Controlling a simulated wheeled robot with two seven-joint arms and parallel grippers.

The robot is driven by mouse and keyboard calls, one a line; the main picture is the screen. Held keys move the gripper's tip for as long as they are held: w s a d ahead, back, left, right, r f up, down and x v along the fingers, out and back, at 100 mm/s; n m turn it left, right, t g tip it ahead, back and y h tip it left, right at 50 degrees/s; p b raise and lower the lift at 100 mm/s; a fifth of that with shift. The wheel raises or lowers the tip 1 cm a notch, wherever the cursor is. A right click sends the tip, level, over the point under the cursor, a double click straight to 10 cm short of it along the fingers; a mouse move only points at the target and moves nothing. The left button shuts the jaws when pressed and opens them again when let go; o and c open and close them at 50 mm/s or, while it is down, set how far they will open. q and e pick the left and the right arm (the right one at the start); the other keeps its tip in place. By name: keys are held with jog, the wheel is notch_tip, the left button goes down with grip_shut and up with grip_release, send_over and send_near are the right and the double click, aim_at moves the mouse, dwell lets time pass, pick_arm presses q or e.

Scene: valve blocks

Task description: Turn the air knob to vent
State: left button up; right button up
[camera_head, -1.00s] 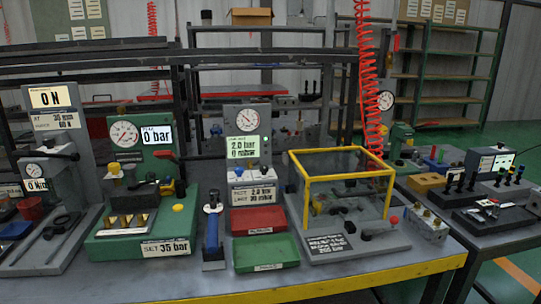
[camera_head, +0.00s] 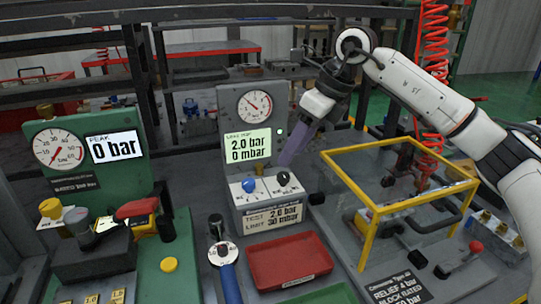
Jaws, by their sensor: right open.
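The grey test stand (camera_head: 225,110) in the middle carries a dial gauge (camera_head: 254,105) and a green display (camera_head: 247,146) reading 2.0 bar and 0 mbar. On its sloped white panel are a blue knob (camera_head: 248,185) and a black knob (camera_head: 283,178). The small knob labels are too small to read, so I cannot tell which is the air knob. My right gripper (camera_head: 285,162) has purple fingers pointing down and left, with the tips just above the black knob; I cannot tell if they touch it. It is open. My left gripper is out of view.
A yellow-framed clear guard (camera_head: 367,215) stands right of the panel, under my right arm. A red tray (camera_head: 290,258) and a blue-handled tool (camera_head: 229,275) lie in front. A green stand (camera_head: 165,262) with a 0 bar display is at left.

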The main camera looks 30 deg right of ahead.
aim_at(284, 175)
jog(key=shift+h, duration=0.5)
jog(key=w+f, duration=0.1)
jog(key=f, duration=0.1)
jog(key=w+f, duration=0.1)
jog(key=f, duration=0.2)
jog(key=w+f, duration=0.1)
jog(key=f, duration=0.2)
jog(key=shift+w+d+f, duration=0.1)
jog(key=shift+w+d, duration=0.3)
jog(key=c, duration=1.1)
jog(key=shift+m, duration=0.3)
